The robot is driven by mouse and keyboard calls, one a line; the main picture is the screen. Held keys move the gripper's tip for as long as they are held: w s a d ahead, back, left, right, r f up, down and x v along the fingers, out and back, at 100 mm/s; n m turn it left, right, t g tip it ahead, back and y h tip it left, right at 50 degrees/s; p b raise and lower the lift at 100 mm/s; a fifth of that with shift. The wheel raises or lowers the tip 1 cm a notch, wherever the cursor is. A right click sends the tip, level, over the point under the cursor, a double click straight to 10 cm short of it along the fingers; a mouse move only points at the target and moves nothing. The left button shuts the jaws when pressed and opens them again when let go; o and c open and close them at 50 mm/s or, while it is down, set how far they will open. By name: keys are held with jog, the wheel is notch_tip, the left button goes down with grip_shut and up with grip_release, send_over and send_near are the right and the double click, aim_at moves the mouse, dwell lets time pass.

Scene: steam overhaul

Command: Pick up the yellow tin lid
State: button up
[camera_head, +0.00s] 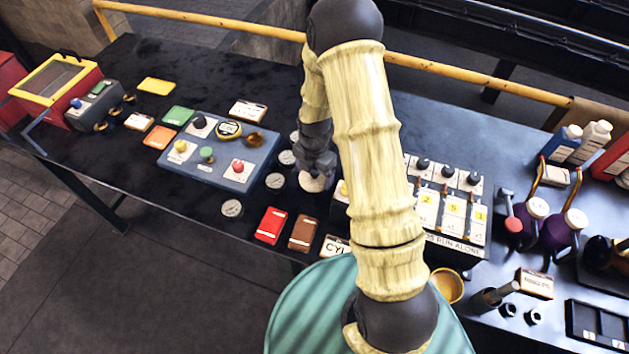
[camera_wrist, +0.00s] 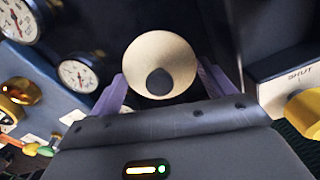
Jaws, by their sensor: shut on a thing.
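My gripper (camera_head: 314,172) points down over the dark table, just left of the panel with numbered cards. Its purple fingers, in the wrist view (camera_wrist: 164,88), are shut on a pale cream round piece (camera_wrist: 174,52) with a dark round centre. The held piece also shows below the gripper in the head view (camera_head: 313,183). I cannot tell whether it is the yellow tin lid. A round yellow dish-like piece (camera_head: 447,285) lies at the front right, apart from my gripper. A flat yellow rectangle (camera_head: 156,86) lies at the back left.
A blue control box (camera_head: 262,166) with coloured knobs stands close left of my gripper. Round gauges (camera_head: 231,208) lie near it. The numbered panel (camera_head: 452,235) stands close right. Red (camera_head: 271,225) and brown (camera_head: 305,232) flat pieces lie in front.

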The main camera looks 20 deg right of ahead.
jog(key=shift+r+b, duration=0.35)
jog(key=shift+r, duration=2.15)
